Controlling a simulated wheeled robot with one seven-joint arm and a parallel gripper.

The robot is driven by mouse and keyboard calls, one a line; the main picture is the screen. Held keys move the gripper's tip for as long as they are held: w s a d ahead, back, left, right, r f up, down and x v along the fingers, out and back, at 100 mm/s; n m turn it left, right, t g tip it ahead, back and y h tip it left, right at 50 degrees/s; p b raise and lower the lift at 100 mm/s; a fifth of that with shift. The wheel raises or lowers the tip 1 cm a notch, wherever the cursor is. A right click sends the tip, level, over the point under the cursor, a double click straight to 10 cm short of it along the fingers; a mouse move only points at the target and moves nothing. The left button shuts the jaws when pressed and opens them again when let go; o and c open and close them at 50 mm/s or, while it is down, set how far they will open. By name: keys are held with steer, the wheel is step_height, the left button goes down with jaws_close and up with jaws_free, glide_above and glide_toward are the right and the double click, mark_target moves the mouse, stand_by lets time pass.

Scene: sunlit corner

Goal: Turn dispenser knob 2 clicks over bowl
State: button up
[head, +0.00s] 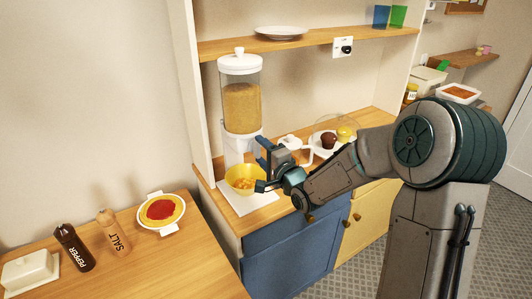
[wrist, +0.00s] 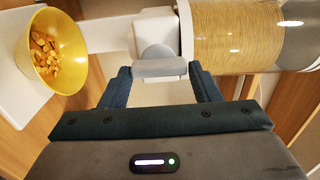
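The dispenser (head: 240,95) stands on the wooden counter, with a clear hopper of tan grain, a white lid and a white base. Its grey knob (wrist: 160,64) shows in the wrist view, where the picture is turned sideways; my gripper hides it in the head view. The yellow bowl (head: 235,187) sits on a white base below the outlet and holds orange-brown pieces; it also shows in the wrist view (wrist: 73,62). My gripper (wrist: 160,72) has its fingers wide apart, one at each end of the knob's bar. I cannot tell whether they touch it.
A white pot (head: 290,142) and a plate with a muffin (head: 328,140) stand right of the dispenser. A shelf (head: 300,44) runs above. The table at left holds a red-topped dish (head: 162,211), salt (head: 114,232), pepper (head: 73,247) and a butter dish (head: 30,271).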

steer(key=o, duration=0.3)
steer(key=shift+w, duration=0.1)
steer(key=b+v, duration=0.1)
steer(key=v, duration=1.3)
steer(key=shift+w, duration=0.1)
